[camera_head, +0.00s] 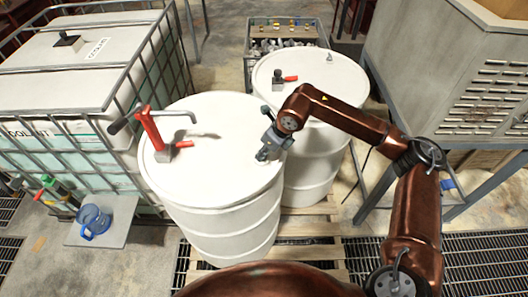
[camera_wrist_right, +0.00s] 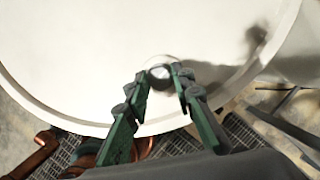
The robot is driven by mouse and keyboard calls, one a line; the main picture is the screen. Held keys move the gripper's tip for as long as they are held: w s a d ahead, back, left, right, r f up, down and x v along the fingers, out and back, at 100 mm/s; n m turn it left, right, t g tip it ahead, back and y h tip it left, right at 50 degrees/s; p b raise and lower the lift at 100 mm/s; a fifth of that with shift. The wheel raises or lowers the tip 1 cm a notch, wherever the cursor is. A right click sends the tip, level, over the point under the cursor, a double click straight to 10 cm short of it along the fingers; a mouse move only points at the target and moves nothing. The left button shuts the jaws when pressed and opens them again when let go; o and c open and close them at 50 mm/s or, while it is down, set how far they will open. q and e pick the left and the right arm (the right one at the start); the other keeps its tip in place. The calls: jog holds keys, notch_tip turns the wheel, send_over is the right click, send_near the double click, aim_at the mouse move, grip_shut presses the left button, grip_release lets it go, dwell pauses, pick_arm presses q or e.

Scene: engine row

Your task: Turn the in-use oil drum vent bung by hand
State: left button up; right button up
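The front white oil drum (camera_head: 215,118) stands upright and carries a red hand pump (camera_head: 152,128) on the left of its lid. My right gripper (camera_head: 264,155) is over the right part of this lid, pointing down. In the right wrist view the round metallic vent bung (camera_wrist_right: 161,70) sits on the white lid (camera_wrist_right: 90,45) near its rim. The green fingers of my right gripper (camera_wrist_right: 162,76) are apart, one on each side of the bung. Whether they touch it I cannot tell. The gripper hides the bung in the head view. My left gripper is not in view.
A second white drum (camera_head: 312,66) stands close behind on the same wooden pallet (camera_head: 310,226). A caged white tank (camera_head: 60,90) is at left, with a blue jug (camera_head: 92,221) in front. A grey cabinet (camera_head: 450,70) is at right. A crate (camera_head: 285,35) is behind.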

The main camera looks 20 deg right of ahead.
grip_shut()
jog(key=shift+d+f+n+b, duration=0.15)
jog(key=shift+n+b, duration=0.15)
jog(key=shift+b, duration=0.3)
jog(key=shift+n+y+b, duration=0.3)
jog(key=shift+n, duration=0.2)
jog(key=shift+r, duration=0.2)
jog(key=shift+o, duration=2.2)
grip_release()
